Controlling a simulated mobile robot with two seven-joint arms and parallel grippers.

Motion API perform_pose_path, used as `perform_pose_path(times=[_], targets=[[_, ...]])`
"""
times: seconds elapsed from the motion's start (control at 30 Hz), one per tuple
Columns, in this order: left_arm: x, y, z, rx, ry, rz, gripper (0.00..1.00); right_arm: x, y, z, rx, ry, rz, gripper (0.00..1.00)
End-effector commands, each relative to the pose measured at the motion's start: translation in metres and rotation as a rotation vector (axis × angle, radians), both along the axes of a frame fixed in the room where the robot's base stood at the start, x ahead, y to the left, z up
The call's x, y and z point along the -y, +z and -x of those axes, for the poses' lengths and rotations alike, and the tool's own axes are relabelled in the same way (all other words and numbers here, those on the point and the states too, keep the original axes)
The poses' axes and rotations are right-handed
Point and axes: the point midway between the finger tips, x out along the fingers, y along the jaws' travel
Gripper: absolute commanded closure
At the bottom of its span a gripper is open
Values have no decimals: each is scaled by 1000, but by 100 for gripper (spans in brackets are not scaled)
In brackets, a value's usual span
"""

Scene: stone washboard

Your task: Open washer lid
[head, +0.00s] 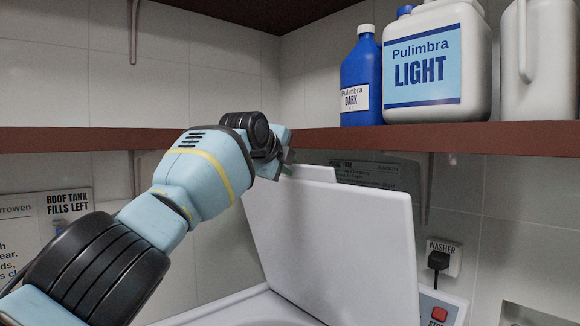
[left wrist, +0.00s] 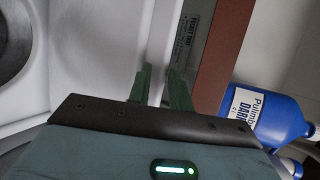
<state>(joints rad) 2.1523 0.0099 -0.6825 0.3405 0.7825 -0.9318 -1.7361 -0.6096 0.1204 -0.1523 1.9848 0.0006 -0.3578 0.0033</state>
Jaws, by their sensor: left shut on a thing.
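The white washer lid (head: 335,245) stands raised and steeply tilted in the head view, above the opening of the white washer (head: 240,308). My left gripper (head: 287,163) is at the lid's upper left edge, and its fingertips are partly hidden there by the arm and lid. In the left wrist view, the two green fingers of my left gripper (left wrist: 160,88) stand on either side of the lid's edge (left wrist: 163,40), shut on it. The washer's round drum opening (left wrist: 12,38) shows at the left of that view. My right gripper is in neither view.
A brown shelf (head: 450,137) crosses just above the lid. It holds a blue bottle (head: 361,75), a white jug (head: 437,60) and another white container (head: 540,60). A wall outlet with a black plug (head: 440,260) and a red button (head: 439,314) are at the right.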

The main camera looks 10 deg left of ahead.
Motion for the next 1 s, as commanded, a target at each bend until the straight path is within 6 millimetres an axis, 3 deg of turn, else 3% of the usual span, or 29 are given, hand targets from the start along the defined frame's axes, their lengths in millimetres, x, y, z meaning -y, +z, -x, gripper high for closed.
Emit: perform_pose_path(times=[0.47, 0.5, 0.6, 1.0], targets=[[0, 1, 0, 0, -1, 3, 100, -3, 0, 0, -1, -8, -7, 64], [0, 1, 0, 0, -1, 3, 78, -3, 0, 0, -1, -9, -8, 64], [0, 1, 0, 0, -1, 3, 67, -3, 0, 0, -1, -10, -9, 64], [-1, 3, 2, 0, -1, 2, 67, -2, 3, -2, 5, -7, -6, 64]])
